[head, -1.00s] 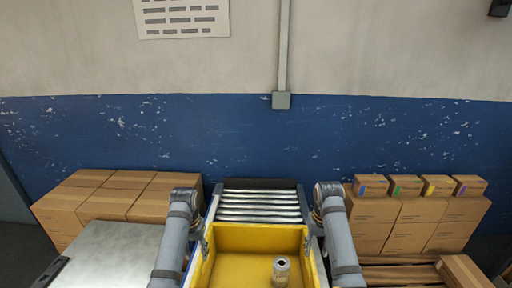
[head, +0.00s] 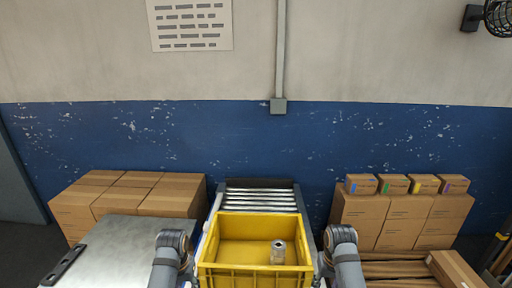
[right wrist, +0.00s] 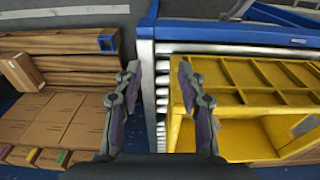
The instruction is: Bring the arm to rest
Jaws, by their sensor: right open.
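My right gripper (right wrist: 158,75) is open and empty in the right wrist view. Its two fingers are apart, with pale rollers showing between and beyond them, to the left of the yellow tote. My right arm (head: 343,252) shows in the head view beside the tote's right side; its fingers cannot be made out there. My left arm (head: 170,252) shows by the tote's left side, and its gripper is not visible.
The yellow tote (head: 225,268) holds a small pale cylinder (head: 278,252) and stands before a roller conveyor (head: 260,199). Cartons stand on the left (head: 170,200) and right (head: 400,210), the right ones topped by small colour-marked boxes. A grey metal surface (head: 115,250) lies at left.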

